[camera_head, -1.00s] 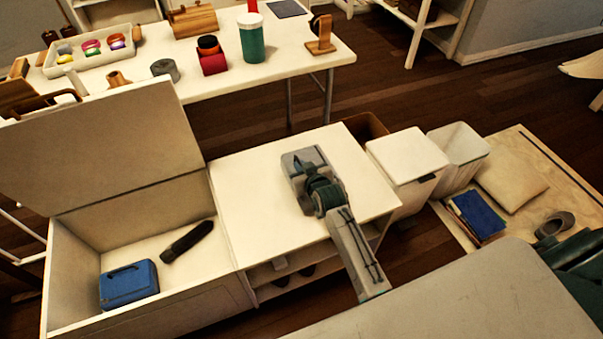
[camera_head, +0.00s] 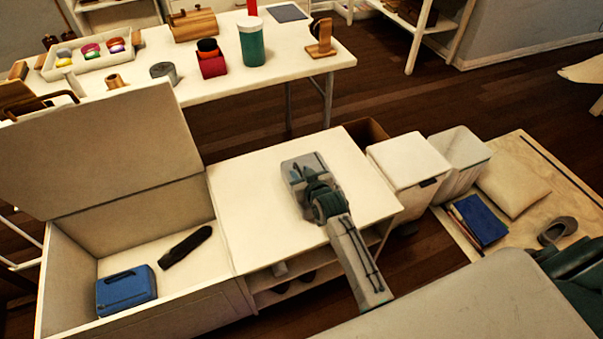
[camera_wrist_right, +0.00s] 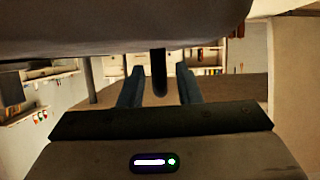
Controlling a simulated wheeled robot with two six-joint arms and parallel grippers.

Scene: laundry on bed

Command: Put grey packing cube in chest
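My right gripper (camera_head: 300,178) is over the white cabinet top, right of the open chest (camera_head: 75,240). A small grey body with rounded corners, apparently the grey packing cube (camera_head: 315,161), is at its fingers. In the right wrist view a large grey surface, apparently the cube (camera_wrist_right: 120,35), fills the top. A dark strip like a handle hangs between the two fingers of the gripper (camera_wrist_right: 160,78). The fingers look closed in around the strip, though contact is hard to see. The chest lid stands up. My left gripper is not in view.
A blue packing cube (camera_head: 126,290) and a dark elongated item (camera_head: 185,246) lie in the chest, with bare floor around them. The white cabinet (camera_head: 250,210) adjoins the chest. White bins (camera_head: 408,172) stand to the right. A cluttered table (camera_head: 290,75) is behind.

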